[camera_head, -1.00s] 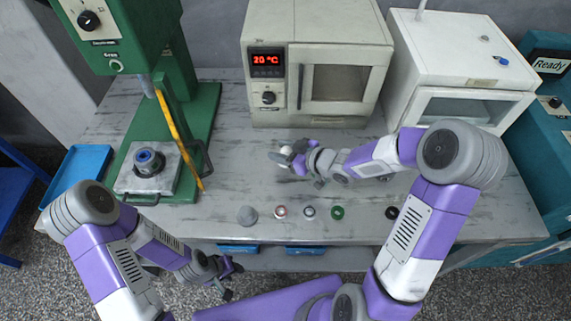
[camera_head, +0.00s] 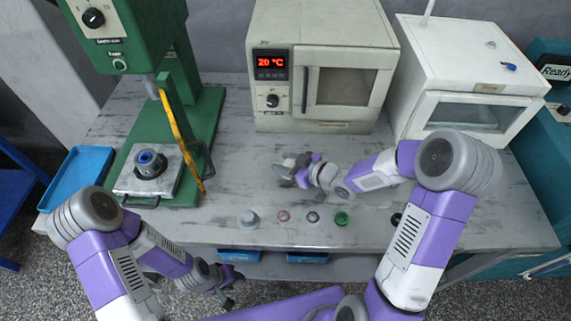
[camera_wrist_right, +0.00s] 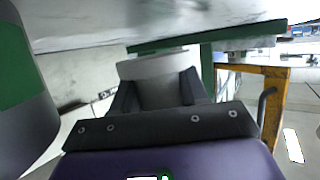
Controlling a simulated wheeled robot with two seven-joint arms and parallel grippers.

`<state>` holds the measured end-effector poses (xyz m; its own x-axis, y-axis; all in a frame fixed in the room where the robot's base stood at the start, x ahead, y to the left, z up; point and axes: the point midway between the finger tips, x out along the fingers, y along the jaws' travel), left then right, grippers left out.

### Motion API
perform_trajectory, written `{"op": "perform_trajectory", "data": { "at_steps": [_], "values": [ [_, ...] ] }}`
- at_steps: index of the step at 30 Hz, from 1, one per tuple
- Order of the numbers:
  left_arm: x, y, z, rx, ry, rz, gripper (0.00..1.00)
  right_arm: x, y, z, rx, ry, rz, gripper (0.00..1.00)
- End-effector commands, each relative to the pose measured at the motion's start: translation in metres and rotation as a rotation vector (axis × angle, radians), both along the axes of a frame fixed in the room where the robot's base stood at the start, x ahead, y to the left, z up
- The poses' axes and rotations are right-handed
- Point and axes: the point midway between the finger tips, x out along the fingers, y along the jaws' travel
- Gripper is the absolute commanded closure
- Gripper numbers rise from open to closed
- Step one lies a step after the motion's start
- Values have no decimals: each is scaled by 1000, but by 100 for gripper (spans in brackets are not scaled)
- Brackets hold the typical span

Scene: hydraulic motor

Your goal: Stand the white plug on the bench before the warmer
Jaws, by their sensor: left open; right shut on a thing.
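The white plug (camera_wrist_right: 158,72) shows in the right wrist view as a pale stepped cylinder between the dark fingers. My right gripper (camera_head: 287,168) is shut on it, over the bench in front of the warmer (camera_head: 320,75). In the head view the gripper mostly hides the plug, and I cannot tell whether it touches the bench (camera_head: 235,175). The warmer is a cream box with a red 20 °C display and a closed door. My left gripper (camera_head: 231,288) is open and empty, low in front of the bench's front edge.
A row of small parts lies near the front edge: a grey one (camera_head: 248,218), a red ring (camera_head: 283,216), a dark ring (camera_head: 313,217), a green one (camera_head: 341,218) and a black one (camera_head: 396,219). A green press (camera_head: 205,115) stands left, a white cabinet (camera_head: 470,65) right.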

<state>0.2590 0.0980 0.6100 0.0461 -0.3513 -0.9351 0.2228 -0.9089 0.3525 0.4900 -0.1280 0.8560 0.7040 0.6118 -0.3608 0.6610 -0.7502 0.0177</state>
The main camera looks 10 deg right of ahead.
Motion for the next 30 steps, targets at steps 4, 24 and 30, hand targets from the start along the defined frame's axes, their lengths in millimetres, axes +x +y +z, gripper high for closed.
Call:
{"op": "perform_trajectory", "data": {
  "at_steps": [4,24,30],
  "values": [
    [0,0,-3,0,0,0,57,-5,0,-14,0,28,1,55],
    [0,0,11,0,0,0,57,-11,-8,1,-4,35,-7,31],
    [0,0,28,0,0,0,57,-43,-36,23,-2,27,-8,31]
  ]
}}
